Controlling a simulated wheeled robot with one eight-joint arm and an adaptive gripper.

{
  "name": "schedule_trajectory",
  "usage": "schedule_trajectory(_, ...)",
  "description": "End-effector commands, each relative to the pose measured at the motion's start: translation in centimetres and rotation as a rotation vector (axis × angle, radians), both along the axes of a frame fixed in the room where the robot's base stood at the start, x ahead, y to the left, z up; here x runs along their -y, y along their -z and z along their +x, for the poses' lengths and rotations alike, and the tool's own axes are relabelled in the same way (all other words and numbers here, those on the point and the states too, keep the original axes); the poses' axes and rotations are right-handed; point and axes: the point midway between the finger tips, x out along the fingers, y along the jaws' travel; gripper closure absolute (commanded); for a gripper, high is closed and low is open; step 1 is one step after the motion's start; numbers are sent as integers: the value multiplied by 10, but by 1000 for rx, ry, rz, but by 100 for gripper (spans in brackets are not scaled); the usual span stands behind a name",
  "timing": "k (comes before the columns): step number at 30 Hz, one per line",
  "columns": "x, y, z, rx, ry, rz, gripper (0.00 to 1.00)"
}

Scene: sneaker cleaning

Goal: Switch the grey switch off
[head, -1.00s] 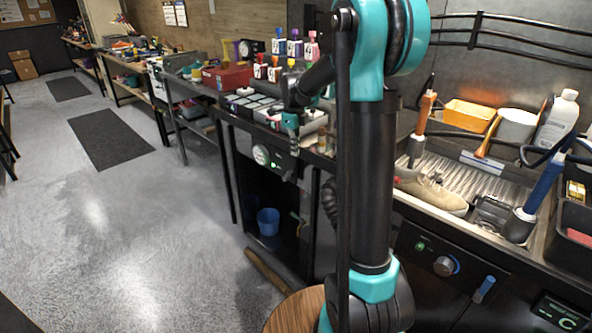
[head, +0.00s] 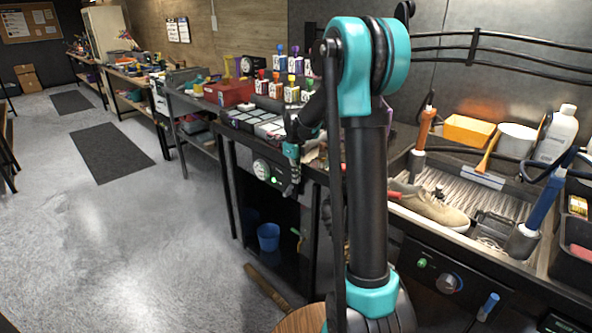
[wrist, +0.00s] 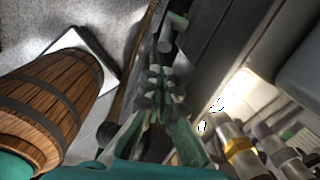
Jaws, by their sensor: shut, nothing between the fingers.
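My gripper (head: 291,186) points down in front of the right part of the dark control panel (head: 243,154) on the left bench. It is shut and empty. In the wrist view my gripper (wrist: 160,82) shows its fingers together, just below a short grey cylindrical lever (wrist: 172,32) that appears to be the grey switch. A small gap seems to lie between them, but contact is hard to judge. In the head view the gripper hides that spot. A pale round knob (head: 261,169) and a lit green light (head: 274,180) sit to the left on the panel.
A wooden barrel (wrist: 52,105) stands below, beside a long wooden handle (wrist: 130,65). A blue bucket (head: 268,237) sits under the bench. At right, the sink holds a beige sneaker (head: 436,208); its panel has a blue lever (head: 488,306).

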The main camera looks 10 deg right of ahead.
Motion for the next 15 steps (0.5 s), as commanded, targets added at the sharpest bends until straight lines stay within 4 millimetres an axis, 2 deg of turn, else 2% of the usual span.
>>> schedule_trajectory(1,0,9,1,0,0,0,100)
schedule_trajectory(6,1,31,3,0,0,0,100)
schedule_trajectory(15,1,43,3,0,0,0,100)
